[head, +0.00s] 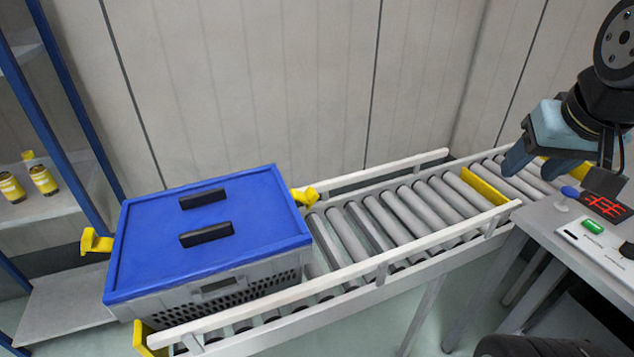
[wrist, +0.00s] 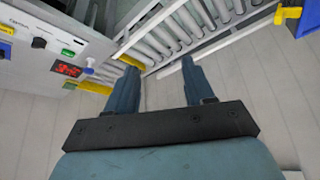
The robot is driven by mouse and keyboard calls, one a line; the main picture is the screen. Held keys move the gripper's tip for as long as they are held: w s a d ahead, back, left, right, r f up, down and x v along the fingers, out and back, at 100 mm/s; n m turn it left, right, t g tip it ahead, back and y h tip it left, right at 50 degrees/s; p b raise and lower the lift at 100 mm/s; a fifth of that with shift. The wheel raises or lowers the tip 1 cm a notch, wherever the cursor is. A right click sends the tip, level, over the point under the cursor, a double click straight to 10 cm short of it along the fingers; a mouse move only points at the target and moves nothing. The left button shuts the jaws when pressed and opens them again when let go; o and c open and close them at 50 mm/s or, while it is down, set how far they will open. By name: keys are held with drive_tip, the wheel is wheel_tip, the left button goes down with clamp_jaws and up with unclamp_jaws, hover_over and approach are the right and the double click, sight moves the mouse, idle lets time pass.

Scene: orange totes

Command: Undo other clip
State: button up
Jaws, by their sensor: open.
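A grey crate (head: 225,285) with a blue lid (head: 250,215) stands on the left end of the roller conveyor. One yellow clip (head: 96,242) juts out from the crate's left side. Another yellow clip (head: 306,196) juts out at the right side, near the lid's edge; I cannot tell whether it is latched. This right clip shows in the wrist view (wrist: 287,14) at the top right, beside a corner of the blue lid (wrist: 311,18). My gripper (head: 522,160) is open and empty above the conveyor's right end, well apart from the crate; its fingers (wrist: 158,80) point toward the rollers.
Grey conveyor rollers (head: 400,216) lie bare between the crate and a yellow crossbar (head: 484,187). A grey bench with a control panel (head: 596,242), a red display (head: 606,206) and a blue-topped knob stands at the right. A shelf with yellow cans (head: 42,181) is at the left.

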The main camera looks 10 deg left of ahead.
drive_tip(key=shift+o, duration=0.7)
drive_tip(key=shift+w+a+r, duration=0.1)
drive_tip(key=shift+w+a, duration=0.1)
drive_tip(key=shift+w, duration=0.15)
drive_tip(key=shift+o, duration=0.5)
drive_tip(key=w+a+n+g, duration=0.2)
drive_tip(key=w+a+n, duration=0.5)
drive_tip(key=w, duration=0.1)
drive_tip(key=shift+a+r, duration=0.15)
drive_tip(key=shift+r, duration=0.05)
drive_tip(key=n+g+h, duration=0.1)
drive_tip(key=n+h, duration=0.3)
drive_tip(key=n, duration=1.3)
hover_over(311, 189)
drive_tip(key=s+a, duration=0.3)
drive_tip(key=a, duration=0.1)
wheel_tip(311, 189, down, 12)
drive_tip(key=x, duration=1.3)
drive_tip(key=shift+w+a+f, duration=0.1)
drive_tip(key=shift+a+f, duration=0.05)
